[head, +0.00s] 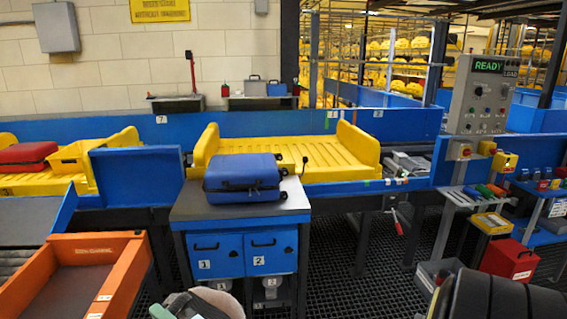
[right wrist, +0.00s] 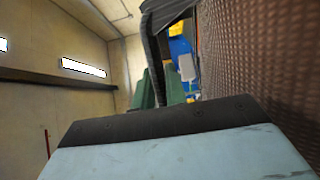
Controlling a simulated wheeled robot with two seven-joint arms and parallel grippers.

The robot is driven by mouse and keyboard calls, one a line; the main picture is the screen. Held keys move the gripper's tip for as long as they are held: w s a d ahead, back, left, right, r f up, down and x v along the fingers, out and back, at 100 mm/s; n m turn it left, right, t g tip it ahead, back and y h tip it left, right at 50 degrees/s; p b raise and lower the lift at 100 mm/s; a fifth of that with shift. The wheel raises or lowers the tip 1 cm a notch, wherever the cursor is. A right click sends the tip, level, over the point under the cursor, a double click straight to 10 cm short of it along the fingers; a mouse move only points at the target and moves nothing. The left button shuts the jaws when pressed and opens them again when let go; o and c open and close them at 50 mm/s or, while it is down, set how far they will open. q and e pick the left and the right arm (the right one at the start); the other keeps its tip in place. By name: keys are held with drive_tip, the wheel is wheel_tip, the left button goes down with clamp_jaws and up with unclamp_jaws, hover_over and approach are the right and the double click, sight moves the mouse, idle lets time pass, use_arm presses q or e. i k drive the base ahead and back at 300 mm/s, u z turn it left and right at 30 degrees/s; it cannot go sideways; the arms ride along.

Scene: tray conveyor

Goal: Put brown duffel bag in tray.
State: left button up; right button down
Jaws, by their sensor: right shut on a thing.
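A brown, woven-textured surface fills the right side of the right wrist view; it appears to be the brown duffel bag (right wrist: 265,70), very close to the camera. A dark rounded shape (head: 500,300) at the bottom right of the head view may be the bag or part of my arm; I cannot tell. The yellow tray (head: 285,160) on the blue conveyor is empty.
A blue suitcase (head: 242,177) lies on the grey-topped stand (head: 200,207) in front of the tray. A red suitcase (head: 25,156) is in another yellow tray at left. An orange-rimmed bin (head: 128,275) is front left. A control box (head: 482,95) stands at right.

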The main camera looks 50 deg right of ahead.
sight(324, 159)
drive_tip(key=z, duration=0.4)
drive_tip(key=k, duration=0.55)
drive_tip(key=z, duration=1.5)
drive_tip(key=i, duration=0.75)
drive_tip(key=z, duration=1.1)
drive_tip(key=i, duration=2.5)
drive_tip(key=u, duration=1.05)
drive_tip(key=i, duration=0.7)
drive_tip(key=u, duration=0.65)
